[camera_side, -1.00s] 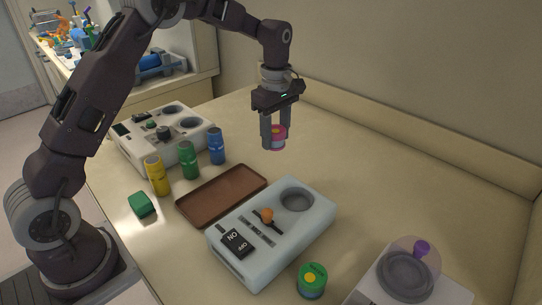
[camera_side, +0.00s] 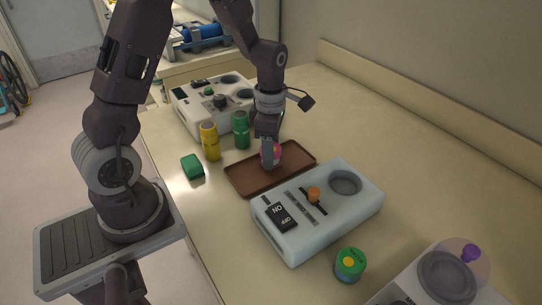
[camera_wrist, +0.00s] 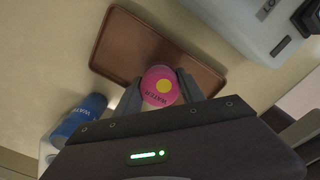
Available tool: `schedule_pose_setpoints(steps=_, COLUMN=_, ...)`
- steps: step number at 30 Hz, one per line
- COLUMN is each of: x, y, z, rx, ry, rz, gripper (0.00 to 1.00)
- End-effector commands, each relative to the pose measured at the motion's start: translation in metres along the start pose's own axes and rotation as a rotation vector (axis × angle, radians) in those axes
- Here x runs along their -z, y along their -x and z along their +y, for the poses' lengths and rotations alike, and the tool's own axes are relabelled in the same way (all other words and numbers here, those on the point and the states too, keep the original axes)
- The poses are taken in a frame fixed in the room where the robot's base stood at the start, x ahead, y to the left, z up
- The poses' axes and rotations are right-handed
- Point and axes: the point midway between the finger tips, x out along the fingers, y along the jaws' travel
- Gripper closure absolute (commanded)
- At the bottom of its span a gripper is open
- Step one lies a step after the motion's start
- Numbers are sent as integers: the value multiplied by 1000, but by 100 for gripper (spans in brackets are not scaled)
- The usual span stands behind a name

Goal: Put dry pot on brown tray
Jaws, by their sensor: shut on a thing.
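My gripper (camera_side: 269,162) points down over the brown tray (camera_side: 243,181). It is shut on a small pink pot (camera_side: 277,155) with a yellow dot on top. In the wrist view the pink pot (camera_wrist: 160,85) sits between the fingertips, its top lettered "WATER". Behind it lies the brown tray (camera_wrist: 118,42), otherwise empty. The pot is at or just above the tray; I cannot tell if it touches. A second pot (camera_side: 350,265), green with a yellow dot on top, stands at the front right, away from the gripper. I cannot tell which pot is the dry one.
A pale blue-grey device (camera_side: 330,215) with an orange knob stands beside the tray. Yellow (camera_side: 210,142) and green (camera_side: 241,130) cans and a green block (camera_side: 192,167) are at left. A blue can (camera_wrist: 80,120) is near the gripper.

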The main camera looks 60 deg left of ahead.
Motion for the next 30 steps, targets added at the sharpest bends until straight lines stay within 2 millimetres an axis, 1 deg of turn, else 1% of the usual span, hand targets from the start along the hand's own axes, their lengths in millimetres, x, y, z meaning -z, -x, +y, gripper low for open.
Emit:
schedule_pose_setpoints(steps=1, x=0, y=-8, z=-1, rx=3, ry=0, rz=1, gripper=100)
schedule_pose_setpoints(steps=3, x=0, y=-13, z=0, rx=1, ry=-2, rz=0, gripper=100)
schedule_pose_setpoints(steps=10, x=0, y=-13, z=0, rx=-1, ry=-3, rz=-1, gripper=100)
schedule_pose_setpoints(steps=13, x=-1, y=-16, z=0, rx=0, ry=-3, rz=-1, gripper=100)
schedule_pose_setpoints(steps=14, x=-1, y=-16, z=0, rx=0, ry=-3, rz=-1, gripper=48)
schedule_pose_setpoints(steps=15, x=-1, y=-16, z=0, rx=0, ry=-3, rz=-1, gripper=40)
schedule_pose_setpoints(steps=16, x=-1, y=-16, z=0, rx=0, ry=-3, rz=-1, gripper=34)
schedule_pose_setpoints(steps=17, x=-1, y=-16, z=0, rx=0, ry=-3, rz=-1, gripper=32)
schedule_pose_setpoints(steps=26, x=-1, y=-14, z=0, rx=-1, ry=-3, rz=-2, gripper=32)
schedule_pose_setpoints(steps=28, x=-1, y=-6, z=1, rx=-4, ry=-4, rz=-2, gripper=32)
schedule_pose_setpoints(steps=30, x=-1, y=10, z=1, rx=-6, ry=-3, rz=-3, gripper=32)
